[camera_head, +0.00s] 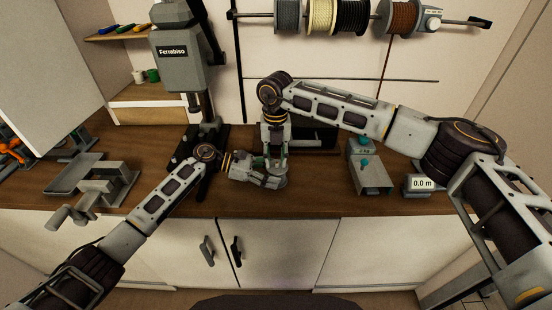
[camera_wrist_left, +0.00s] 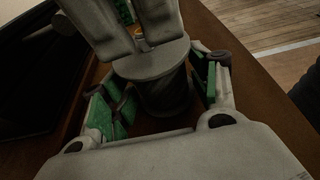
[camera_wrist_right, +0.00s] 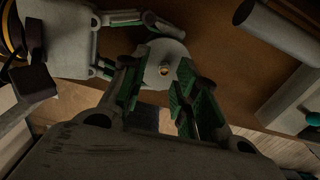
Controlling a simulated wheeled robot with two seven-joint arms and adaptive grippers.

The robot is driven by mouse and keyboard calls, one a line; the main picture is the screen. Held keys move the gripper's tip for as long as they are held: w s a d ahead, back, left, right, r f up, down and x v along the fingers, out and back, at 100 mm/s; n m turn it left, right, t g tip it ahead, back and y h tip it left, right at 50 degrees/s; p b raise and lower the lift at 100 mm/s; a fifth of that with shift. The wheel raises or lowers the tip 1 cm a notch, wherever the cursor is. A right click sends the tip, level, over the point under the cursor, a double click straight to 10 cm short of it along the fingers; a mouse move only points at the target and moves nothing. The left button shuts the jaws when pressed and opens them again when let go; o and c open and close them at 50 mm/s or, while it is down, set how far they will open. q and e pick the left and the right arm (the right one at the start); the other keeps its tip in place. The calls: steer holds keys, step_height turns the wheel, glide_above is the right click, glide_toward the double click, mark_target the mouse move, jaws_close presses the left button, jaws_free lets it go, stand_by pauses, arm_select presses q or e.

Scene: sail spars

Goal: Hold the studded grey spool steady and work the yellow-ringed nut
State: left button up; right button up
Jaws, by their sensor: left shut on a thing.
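The grey spool (camera_wrist_left: 165,92) stands upright on the bench, a dark-sided cylinder with a pale round flange on top. My left gripper (camera_head: 275,180) comes in low from the left and is shut on its side; its green pads flank the spool in the left wrist view. My right gripper (camera_wrist_right: 163,58) points down from above. Its green-padded fingers are apart over the flange (camera_wrist_right: 172,48). Between them a small yellowish nut (camera_wrist_right: 164,70) shows at the flange's centre; its yellow also shows in the left wrist view (camera_wrist_left: 138,31). The head view mostly hides the spool behind my grippers.
A grey vise-like fixture (camera_head: 105,185) stands at the left of the wooden bench. A drill press (camera_head: 180,62) rises behind my left arm. A grey open block (camera_head: 372,178) and a "0.0 m" device (camera_head: 420,184) stand to the right. The bench's front edge is close.

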arm_select(q)
steer(key=shift+f, duration=0.25)
arm_select(e)
step_height(320, 180, up, 11)
steer(key=shift+s, duration=0.15)
steer(key=shift+r, duration=0.1)
stand_by(0.6)
arm_select(q)
steer(key=o, duration=1.7)
steer(key=shift+w, duration=0.1)
steer(key=shift+r, duration=0.1)
steer(key=shift+a+r, duration=0.1)
steer(key=shift+v, duration=5.95)
